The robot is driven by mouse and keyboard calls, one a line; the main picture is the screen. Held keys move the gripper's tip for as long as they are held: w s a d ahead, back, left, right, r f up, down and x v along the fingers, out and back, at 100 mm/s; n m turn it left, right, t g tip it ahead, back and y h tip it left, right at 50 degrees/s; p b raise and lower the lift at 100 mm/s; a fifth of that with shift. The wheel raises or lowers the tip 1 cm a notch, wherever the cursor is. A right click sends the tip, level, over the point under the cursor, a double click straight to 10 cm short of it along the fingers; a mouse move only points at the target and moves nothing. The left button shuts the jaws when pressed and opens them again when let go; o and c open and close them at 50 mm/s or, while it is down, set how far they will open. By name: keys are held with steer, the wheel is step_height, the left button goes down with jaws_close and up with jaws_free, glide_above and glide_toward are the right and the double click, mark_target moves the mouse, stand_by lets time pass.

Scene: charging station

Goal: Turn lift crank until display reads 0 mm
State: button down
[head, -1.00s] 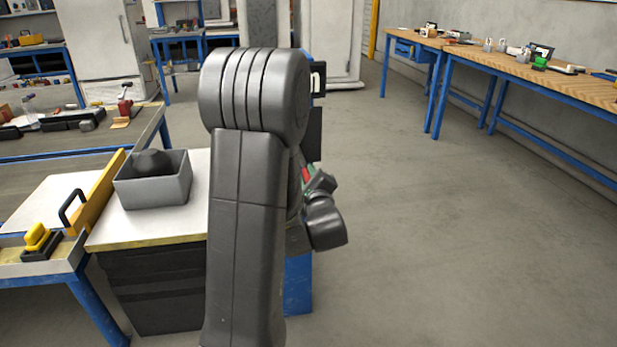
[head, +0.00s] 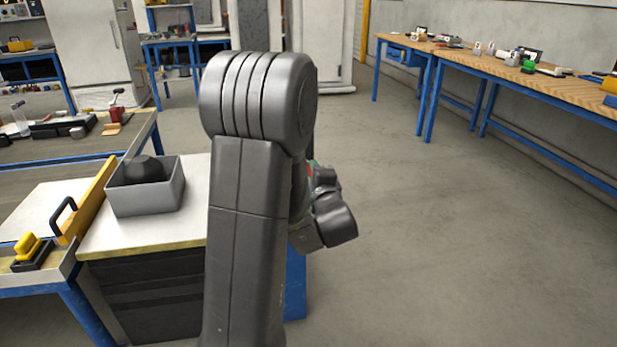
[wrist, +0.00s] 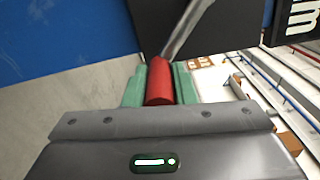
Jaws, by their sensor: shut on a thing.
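In the wrist view, my gripper (wrist: 160,87) is shut on the red crank handle (wrist: 160,82), with a green finger on each side of it. A grey metal crank arm (wrist: 187,28) runs from the handle up and to the right. A black panel (wrist: 225,22) lies behind the crank arm. Part of a black plate with white marking, perhaps the display (wrist: 298,18), shows at the top right corner; its reading is cut off. In the head view, my arm hides the crank, the display and most of my gripper. The blue lift post (head: 296,285) shows low behind my arm.
A white-topped cabinet (head: 95,235) with a grey bin (head: 146,198) holding a dark object stands left of my arm. A blue-framed bench (head: 20,275) is at the lower left. A long wooden workbench (head: 490,64) runs along the right wall. The floor between is clear.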

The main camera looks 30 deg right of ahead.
steer(key=shift+d+r+n, duration=0.2)
steer(key=shift+r+n, duration=0.1)
steer(key=shift+r, duration=0.05)
steer(key=shift+s+d+r+p, duration=0.1)
steer(key=shift+d+r+p, duration=0.25)
steer(key=shift+p, duration=0.3)
steer(key=shift+r, duration=0.1)
steer(key=c, duration=1.2)
jaws_free()
steer(key=p+v, duration=0.2)
steer(key=v, duration=1.2)
